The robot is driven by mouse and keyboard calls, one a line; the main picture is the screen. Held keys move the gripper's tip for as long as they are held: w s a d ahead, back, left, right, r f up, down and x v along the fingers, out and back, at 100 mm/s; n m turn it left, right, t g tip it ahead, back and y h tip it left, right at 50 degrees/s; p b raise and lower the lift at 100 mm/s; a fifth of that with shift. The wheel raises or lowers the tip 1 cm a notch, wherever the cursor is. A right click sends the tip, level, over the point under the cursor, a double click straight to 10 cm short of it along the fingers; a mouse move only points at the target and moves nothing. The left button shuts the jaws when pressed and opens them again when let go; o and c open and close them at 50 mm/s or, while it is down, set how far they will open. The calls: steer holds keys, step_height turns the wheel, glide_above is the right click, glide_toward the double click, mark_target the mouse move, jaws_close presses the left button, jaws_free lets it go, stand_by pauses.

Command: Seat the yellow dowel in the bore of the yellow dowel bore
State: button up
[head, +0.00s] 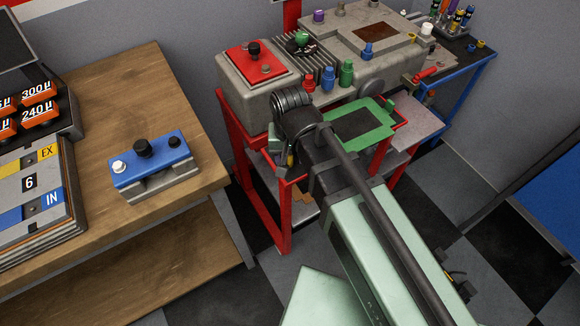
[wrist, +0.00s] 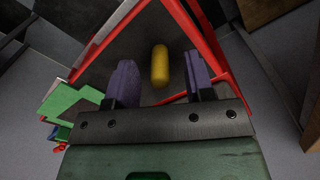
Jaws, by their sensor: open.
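The yellow dowel (wrist: 160,66) shows in the wrist view as a short rounded rod, its long side running up the picture. My gripper (wrist: 160,76) is open, with one purple finger on each side of the dowel and a visible gap on both sides. I cannot tell how far below the fingertips the dowel is. It appears over a dark surface inside a red frame. In the head view my arm hides the gripper and the dowel. I cannot make out the yellow dowel bore for certain in either view.
A red stand (head: 254,205) carries a grey machine with several coloured knobs and a green-framed plate (head: 385,133). A wooden bench (head: 110,120) with a blue-topped block (head: 150,160) stands to the left. A blue cart (head: 460,75) with small parts is at the back right.

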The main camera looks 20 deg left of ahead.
steer(key=shift+r, duration=0.1)
jaws_close()
step_height(320, 180, up, 20)
steer(key=p, duration=2)
